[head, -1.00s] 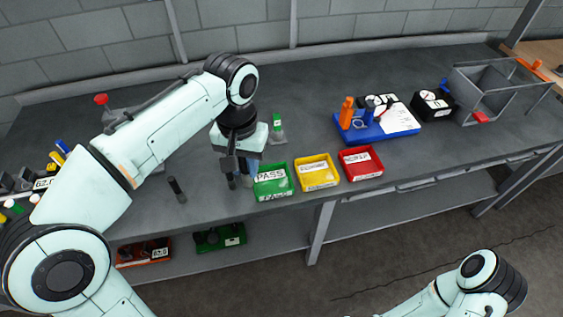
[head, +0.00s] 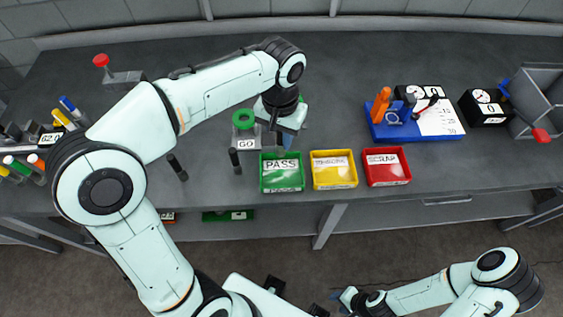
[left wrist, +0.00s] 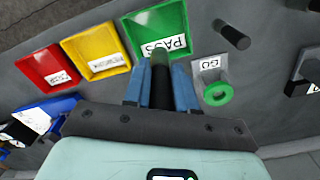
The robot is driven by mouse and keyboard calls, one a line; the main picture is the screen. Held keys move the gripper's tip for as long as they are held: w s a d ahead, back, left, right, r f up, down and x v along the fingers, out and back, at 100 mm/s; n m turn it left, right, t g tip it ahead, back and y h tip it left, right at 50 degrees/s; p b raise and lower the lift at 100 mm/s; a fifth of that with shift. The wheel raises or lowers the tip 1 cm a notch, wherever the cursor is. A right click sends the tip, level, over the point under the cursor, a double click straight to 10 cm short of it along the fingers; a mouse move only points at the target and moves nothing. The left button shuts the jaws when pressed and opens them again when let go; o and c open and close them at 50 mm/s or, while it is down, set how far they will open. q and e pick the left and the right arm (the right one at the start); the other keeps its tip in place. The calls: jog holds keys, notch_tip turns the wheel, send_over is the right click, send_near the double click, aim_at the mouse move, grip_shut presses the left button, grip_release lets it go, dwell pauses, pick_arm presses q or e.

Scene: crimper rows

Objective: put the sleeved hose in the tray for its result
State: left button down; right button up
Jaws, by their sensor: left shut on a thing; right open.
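My left gripper (head: 284,144) is shut on a dark, upright-looking hose piece. In the left wrist view the hose (left wrist: 160,72) shows between the blue fingers (left wrist: 160,92), with its end toward the green tray; its sleeve cannot be made out. The gripper is at the back edge of the green PASS tray (head: 282,186), seemingly above table height. The yellow tray (head: 334,184), its label hard to read, and the red SCRAP tray (head: 387,181) stand to its right. All three look empty. My right gripper (head: 347,298) is open, low at the bottom, away from the table.
A GO gauge with a green ring (head: 243,119) stands just left of my left gripper. Black posts (head: 235,161) (head: 177,167) stand left of the trays. A blue board with tools (head: 415,131), a black dial box (head: 485,107) and a grey bin (head: 540,95) are at right.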

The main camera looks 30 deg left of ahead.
aim_at(281, 151)
pick_arm(q)
notch_tip(281, 151, down, 6)
jog(key=shift+w+f+b, duration=0.15)
jog(key=shift+f+b, duration=0.1)
jog(key=shift+b, duration=0.1)
jog(key=shift+f, duration=2.2)
pick_arm(e)
jog(key=shift+s+f, duration=0.25)
jog(key=shift+f, duration=0.2)
jog(key=shift+s+f, duration=0.2)
jog(key=shift+f, duration=0.25)
pick_arm(q)
jog(key=shift+b, duration=0.3)
jog(key=shift+f, duration=0.2)
jog(key=c, duration=0.9)
grip_release()
pick_arm(e)
jog(key=shift+f, duration=0.15)
pick_arm(q)
jog(key=shift+r, duration=0.3)
notch_tip(281, 151, up, 12)
jog(key=shift+f+p, duration=0.1)
jog(key=shift+p, duration=0.8)
pick_arm(e)
jog(key=shift+w+r, duration=0.35)
jog(key=shift+r, duration=0.3)
jog(key=shift+w+r, duration=0.35)
jog(key=shift+r, duration=0.25)
